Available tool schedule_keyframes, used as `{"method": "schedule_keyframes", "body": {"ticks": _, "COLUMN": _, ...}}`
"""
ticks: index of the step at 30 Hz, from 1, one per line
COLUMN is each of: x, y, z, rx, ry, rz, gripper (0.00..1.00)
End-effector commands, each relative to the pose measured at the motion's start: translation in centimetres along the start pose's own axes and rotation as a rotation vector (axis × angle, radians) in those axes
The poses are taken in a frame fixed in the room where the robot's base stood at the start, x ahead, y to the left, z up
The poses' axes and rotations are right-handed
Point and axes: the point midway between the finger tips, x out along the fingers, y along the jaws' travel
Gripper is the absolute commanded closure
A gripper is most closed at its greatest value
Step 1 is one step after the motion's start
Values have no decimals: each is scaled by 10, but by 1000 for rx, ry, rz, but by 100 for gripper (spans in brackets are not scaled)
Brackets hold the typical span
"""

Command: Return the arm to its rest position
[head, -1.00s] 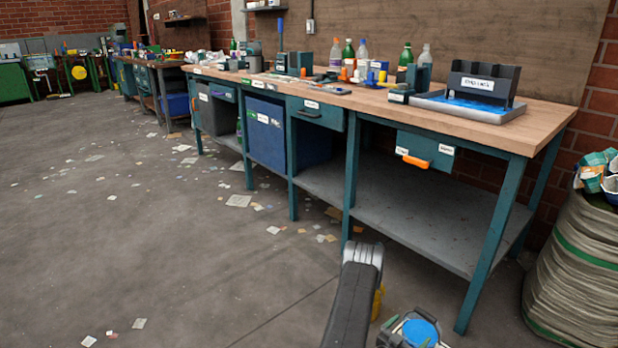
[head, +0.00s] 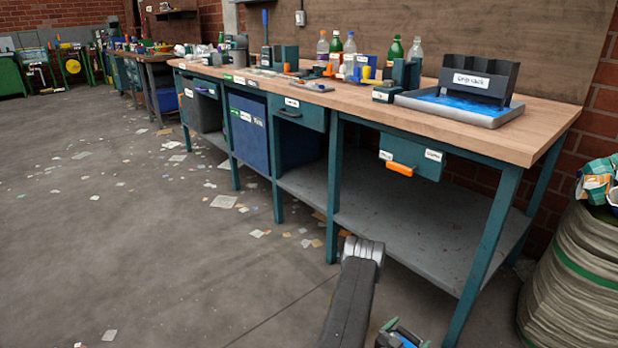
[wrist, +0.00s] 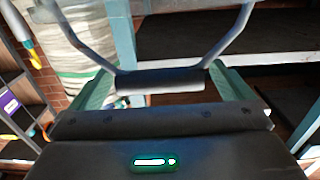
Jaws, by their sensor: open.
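My arm (head: 352,300) shows at the bottom of the head view as a dark link with a grey joint at its top, low in front of the workbench. A dark, teal and blue part of it is cut off by the bottom edge. In the wrist view my gripper (wrist: 160,80) appears as two teal parts set apart, one on each side. It is open, with nothing visibly held. A dark housing with a lit green lamp fills the bottom of that view.
A wooden-topped workbench (head: 535,148) with teal legs and a grey lower shelf stands close ahead. It bears bottles, a blue-lined tray (head: 490,121) and a dark rack (head: 480,80). A full sack (head: 565,275) stands at right. Open floor (head: 130,260) with paper scraps lies left.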

Motion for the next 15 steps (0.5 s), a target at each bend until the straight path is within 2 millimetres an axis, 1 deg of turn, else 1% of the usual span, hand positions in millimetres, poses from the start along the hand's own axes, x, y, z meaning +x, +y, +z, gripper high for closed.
{"method": "schedule_keyframes", "body": {"ticks": 1, "x": -1, "y": 1, "z": 2, "rx": 0, "ry": 0, "rz": 0, "gripper": 0}}
{"method": "schedule_keyframes", "body": {"ticks": 3, "x": 0, "y": 0, "z": -15, "rx": 1, "ry": 1, "rz": 0, "gripper": 0}}
{"method": "schedule_keyframes", "body": {"ticks": 8, "x": 0, "y": 0, "z": -40, "rx": 1, "ry": 1, "rz": 0, "gripper": 0}}
{"method": "schedule_keyframes", "body": {"ticks": 15, "x": 0, "y": 0, "z": -87, "rx": 1, "ry": 1, "rz": 0, "gripper": 0}}
